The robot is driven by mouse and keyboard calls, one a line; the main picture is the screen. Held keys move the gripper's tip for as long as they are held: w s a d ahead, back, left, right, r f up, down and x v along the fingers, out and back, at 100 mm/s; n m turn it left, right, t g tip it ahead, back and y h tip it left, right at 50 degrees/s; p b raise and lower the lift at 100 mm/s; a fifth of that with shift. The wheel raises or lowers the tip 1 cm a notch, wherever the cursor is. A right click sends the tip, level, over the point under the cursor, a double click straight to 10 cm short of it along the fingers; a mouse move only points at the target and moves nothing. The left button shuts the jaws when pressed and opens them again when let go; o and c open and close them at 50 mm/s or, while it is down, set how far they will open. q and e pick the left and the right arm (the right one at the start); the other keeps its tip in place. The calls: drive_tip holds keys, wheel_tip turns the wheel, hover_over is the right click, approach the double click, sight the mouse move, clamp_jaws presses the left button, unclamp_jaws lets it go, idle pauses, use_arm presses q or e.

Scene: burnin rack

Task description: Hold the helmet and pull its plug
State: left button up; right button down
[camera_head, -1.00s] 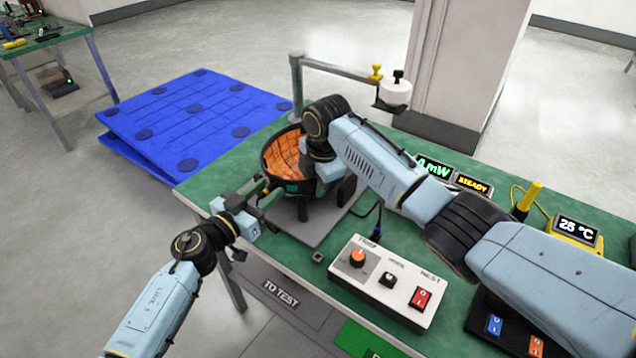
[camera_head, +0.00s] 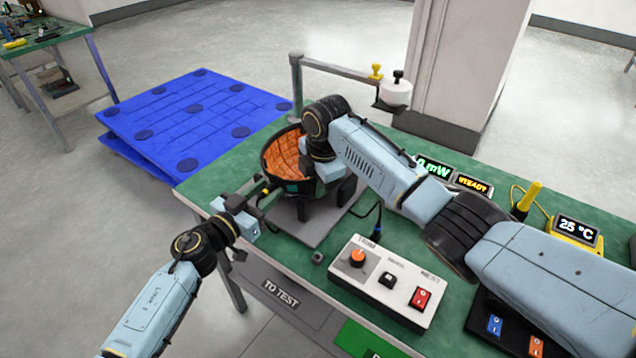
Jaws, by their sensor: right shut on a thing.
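The helmet (camera_head: 283,157) is a dark shell with an orange quilted lining, tilted open side up over a grey plate. My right gripper (camera_head: 340,190) reaches down at its right side and is shut on the helmet's rim; the arm hides part of the shell. A small yellow and dark plug (camera_head: 265,192) shows at the helmet's lower left. My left gripper (camera_head: 256,203) is right by this plug, its dark fingers pointing at the helmet. Whether the fingers are closed on the plug is too small to tell.
A white control box (camera_head: 388,283) with an orange knob and red switch stands in front on the green bench. A post with a horizontal arm (camera_head: 335,68) rises behind the helmet. Readouts and a yellow meter (camera_head: 575,235) are at right. Blue pallets (camera_head: 195,120) lie beyond the bench.

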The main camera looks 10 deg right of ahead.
drive_tip(key=shift+s+f, duration=0.1)
use_arm(q)
clamp_jaws()
drive_tip(key=v, duration=0.6)
idle(1.2)
use_arm(e)
drive_tip(key=c, duration=1.3)
unclamp_jaws()
